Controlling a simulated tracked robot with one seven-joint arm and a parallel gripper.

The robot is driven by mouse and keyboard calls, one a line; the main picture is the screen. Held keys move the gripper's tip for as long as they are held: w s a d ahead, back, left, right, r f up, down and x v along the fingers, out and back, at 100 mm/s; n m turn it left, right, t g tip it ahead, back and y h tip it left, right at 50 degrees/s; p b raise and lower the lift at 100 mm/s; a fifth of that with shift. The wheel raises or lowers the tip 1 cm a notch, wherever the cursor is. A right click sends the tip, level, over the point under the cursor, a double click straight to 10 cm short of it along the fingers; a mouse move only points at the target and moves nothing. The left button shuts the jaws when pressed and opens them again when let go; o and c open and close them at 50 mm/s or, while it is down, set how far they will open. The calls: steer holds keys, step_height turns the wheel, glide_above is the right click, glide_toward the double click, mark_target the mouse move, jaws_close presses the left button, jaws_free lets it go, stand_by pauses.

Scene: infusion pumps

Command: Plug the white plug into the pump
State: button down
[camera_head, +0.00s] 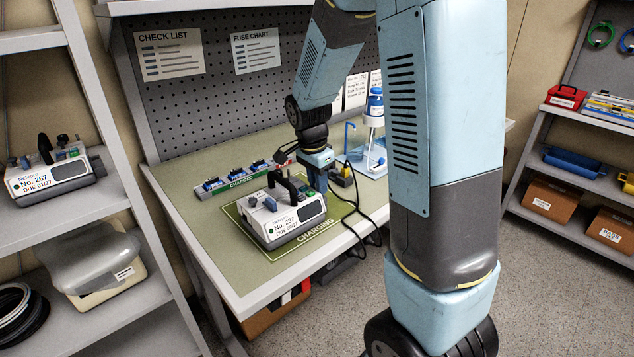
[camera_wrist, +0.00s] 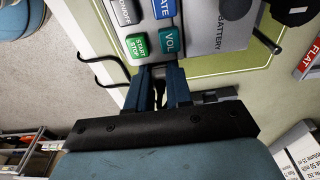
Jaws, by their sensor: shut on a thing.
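The pump (camera_head: 285,218), a white and grey unit marked No. 237 with a black handle, sits on the charging mat on the bench. Its button panel (camera_wrist: 150,25) and battery cover fill the top of the wrist view. My gripper (camera_head: 318,182) points down at the pump's right side, close against it. In the wrist view its blue fingers (camera_wrist: 162,82) are close together just below the panel, with something small and dark between them. This is likely the plug, but its body is mostly hidden and I cannot see its white colour. I cannot tell whether it touches the pump's socket.
Black cables (camera_head: 362,215) hang over the bench's front edge, right of the gripper. A black and yellow block (camera_head: 342,176) stands just right of it. A blue-and-white stand (camera_head: 372,135) is behind. A row of blue items (camera_head: 235,178) lies at the back left.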

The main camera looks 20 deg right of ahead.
steer(key=shift+s+a+f, duration=0.1)
steer(key=shift+s+f, duration=0.05)
steer(key=shift+f, duration=0.15)
stand_by(0.6)
steer(key=c, duration=0.9)
jaws_free()
steer(key=shift+c, duration=0.2)
steer(key=shift+o, duration=0.5)
steer(key=o, duration=0.3)
steer(key=shift+r, duration=0.1)
steer(key=shift+r, duration=0.1)
steer(key=shift+r, duration=3.4)
